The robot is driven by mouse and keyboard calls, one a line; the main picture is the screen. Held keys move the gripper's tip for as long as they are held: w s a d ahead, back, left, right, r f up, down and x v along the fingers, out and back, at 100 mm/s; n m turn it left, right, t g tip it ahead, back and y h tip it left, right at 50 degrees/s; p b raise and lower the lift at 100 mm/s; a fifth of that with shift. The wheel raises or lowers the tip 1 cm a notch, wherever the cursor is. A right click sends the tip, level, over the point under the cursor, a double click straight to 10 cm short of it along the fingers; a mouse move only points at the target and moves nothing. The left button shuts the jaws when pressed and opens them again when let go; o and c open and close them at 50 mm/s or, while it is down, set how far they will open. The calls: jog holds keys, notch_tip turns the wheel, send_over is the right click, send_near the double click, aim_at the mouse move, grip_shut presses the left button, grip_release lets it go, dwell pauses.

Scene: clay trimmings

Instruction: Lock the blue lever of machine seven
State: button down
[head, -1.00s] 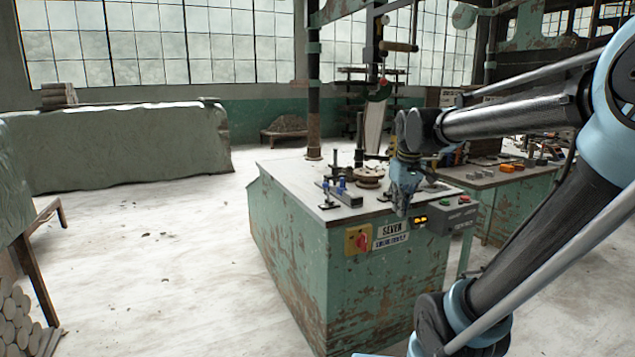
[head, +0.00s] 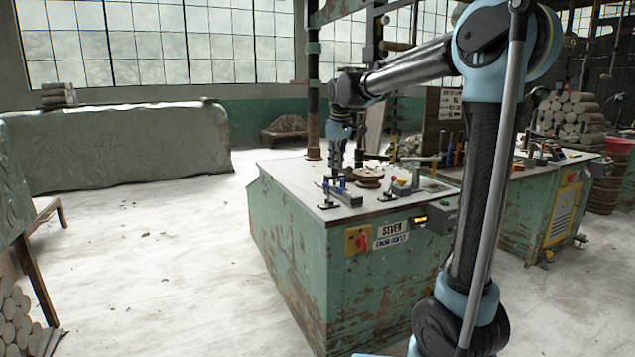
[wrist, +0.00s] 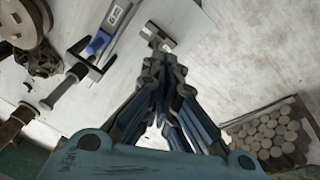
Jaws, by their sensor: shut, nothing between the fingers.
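Machine seven (head: 290,240) is a worn green cabinet with a light top and a SEVEN sign (head: 391,231). A blue lever (head: 338,187) is on the left part of its top, beside dark clamp hardware. In the wrist view the blue handle (wrist: 98,42) lies left of my fingers, next to a dark T-shaped clamp (wrist: 75,72). My gripper (head: 337,170) points down over the machine top, just behind the lever in the head view. It also shows in the wrist view (wrist: 160,50), shut and empty. I cannot tell whether it touches anything.
A round brown wheel (head: 368,172) is right of the lever. A red-and-yellow switch (head: 357,240) and a grey control box (head: 440,218) are on the front. Another green bench (head: 540,205) stands to the right.

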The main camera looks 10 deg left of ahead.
aim_at(327, 191)
jog(key=w+a+n, duration=0.2)
jog(key=w+a, duration=0.2)
jog(key=a, duration=0.6)
jog(key=shift+w+a, duration=0.15)
jog(key=shift+w, duration=0.25)
jog(key=shift+r, duration=0.1)
notch_tip(327, 191, down, 9)
jog(key=w+d, duration=0.1)
jog(key=d, duration=0.1)
jog(key=shift+d, duration=0.3)
jog(key=shift+a+y, duration=0.1)
jog(key=shift+y, duration=0.2)
